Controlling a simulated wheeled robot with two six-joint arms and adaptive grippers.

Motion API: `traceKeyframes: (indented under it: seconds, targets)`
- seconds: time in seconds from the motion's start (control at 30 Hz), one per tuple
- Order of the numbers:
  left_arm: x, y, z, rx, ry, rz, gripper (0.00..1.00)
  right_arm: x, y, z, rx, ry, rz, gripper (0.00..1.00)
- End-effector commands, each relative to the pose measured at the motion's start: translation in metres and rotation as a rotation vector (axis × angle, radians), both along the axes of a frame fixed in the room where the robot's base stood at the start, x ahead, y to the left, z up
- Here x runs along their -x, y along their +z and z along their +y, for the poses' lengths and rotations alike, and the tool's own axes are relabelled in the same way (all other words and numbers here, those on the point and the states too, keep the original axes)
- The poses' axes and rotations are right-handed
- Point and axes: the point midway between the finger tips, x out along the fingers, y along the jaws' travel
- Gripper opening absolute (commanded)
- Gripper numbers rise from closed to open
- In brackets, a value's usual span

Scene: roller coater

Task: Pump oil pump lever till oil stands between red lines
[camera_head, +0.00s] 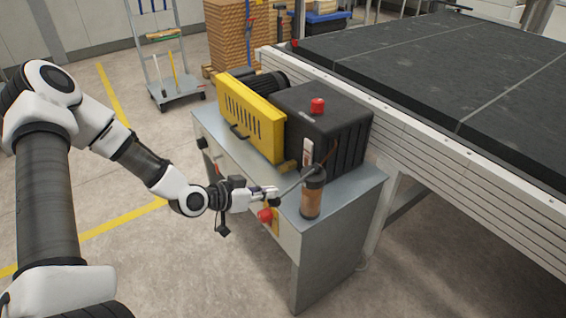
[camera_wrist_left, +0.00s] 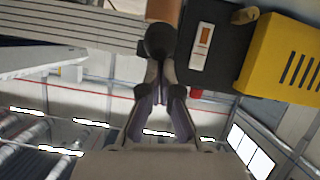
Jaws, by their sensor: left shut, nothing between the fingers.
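The oil pump (camera_head: 312,196) is a brown cylinder with a dark top at the front corner of the grey cabinet. Its thin dark lever (camera_head: 294,184) slants down left to my left gripper (camera_head: 274,194). In the left wrist view my left gripper (camera_wrist_left: 160,85) is shut, with a black round knob (camera_wrist_left: 160,40) right at its fingertips; I cannot tell whether they touch. The white oil gauge (camera_head: 308,152) is on the black housing and shows in the left wrist view (camera_wrist_left: 201,47) with an orange-brown window. The red lines are too small to make out. My right gripper is out of view.
The cabinet (camera_head: 345,215) carries a yellow guard (camera_head: 250,117) and a black housing (camera_head: 345,122) with a red cap. A red button (camera_head: 265,215) sits on the cabinet front below my gripper.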

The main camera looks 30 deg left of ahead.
Motion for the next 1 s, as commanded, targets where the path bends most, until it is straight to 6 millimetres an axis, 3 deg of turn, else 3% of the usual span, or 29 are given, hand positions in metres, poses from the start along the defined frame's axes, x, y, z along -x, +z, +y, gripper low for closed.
traceKeyframes:
  seconds: [0.2,0.73,0.87,1.0]
  targets:
    - [0.0,-0.012,0.0,0.0,-0.001,0.004,0.0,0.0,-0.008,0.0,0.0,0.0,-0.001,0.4]
    - [0.003,-0.017,-0.002,0.002,-0.003,0.017,0.0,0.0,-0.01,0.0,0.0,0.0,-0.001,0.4]
    - [0.001,-0.01,-0.002,0.002,-0.003,0.015,0.0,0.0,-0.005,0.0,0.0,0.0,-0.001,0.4]
    - [-0.007,0.014,-0.004,-0.001,-0.002,0.005,0.0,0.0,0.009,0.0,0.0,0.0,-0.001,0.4]
